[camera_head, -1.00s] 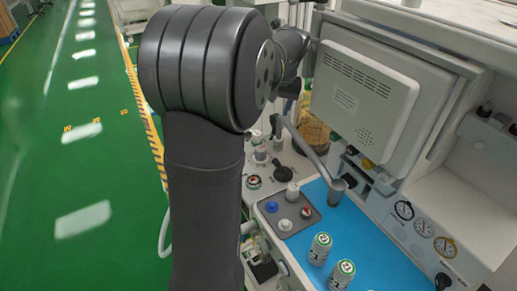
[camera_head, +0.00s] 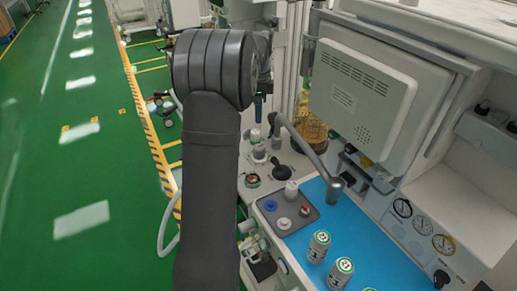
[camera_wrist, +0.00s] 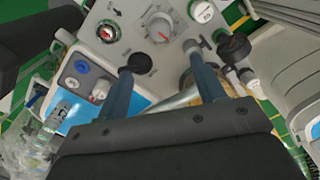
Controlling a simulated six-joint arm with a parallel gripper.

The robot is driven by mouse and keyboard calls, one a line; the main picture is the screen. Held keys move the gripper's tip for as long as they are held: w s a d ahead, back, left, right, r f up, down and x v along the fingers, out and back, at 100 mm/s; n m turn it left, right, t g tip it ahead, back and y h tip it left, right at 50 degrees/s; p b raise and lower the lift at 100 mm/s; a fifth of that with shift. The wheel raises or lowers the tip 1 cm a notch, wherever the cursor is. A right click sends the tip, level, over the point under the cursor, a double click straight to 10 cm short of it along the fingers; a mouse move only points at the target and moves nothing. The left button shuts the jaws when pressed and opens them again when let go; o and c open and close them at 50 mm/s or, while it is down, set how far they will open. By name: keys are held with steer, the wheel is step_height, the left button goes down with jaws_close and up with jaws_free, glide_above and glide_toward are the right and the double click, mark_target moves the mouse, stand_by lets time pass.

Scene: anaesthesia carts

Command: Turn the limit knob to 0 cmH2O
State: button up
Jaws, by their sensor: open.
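The likely limit knob (camera_wrist: 160,27) is a light grey dial with a scale ring on the grey panel, near the top of the wrist view. It also shows in the head view (camera_head: 258,152), below my gripper. My gripper (camera_wrist: 162,60) is open and empty, its two blue fingers spread with the panel between and beyond them. The knob lies ahead of the gap, apart from both fingers. In the head view one blue finger (camera_head: 258,110) hangs above the panel; my arm hides much of the gripper. The knob's exact setting is too small to read.
A black round knob (camera_wrist: 140,62) is close to the left finger. A red-marked dial (camera_wrist: 108,32) sits left of the limit knob. A bent grey metal arm (camera_head: 305,145) rises right of the panel.

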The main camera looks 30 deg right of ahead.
mark_target(259, 146)
step_height(259, 146, down, 18)
steer(key=shift+r, duration=0.25)
stand_by(0.3)
steer(key=c, duration=1)
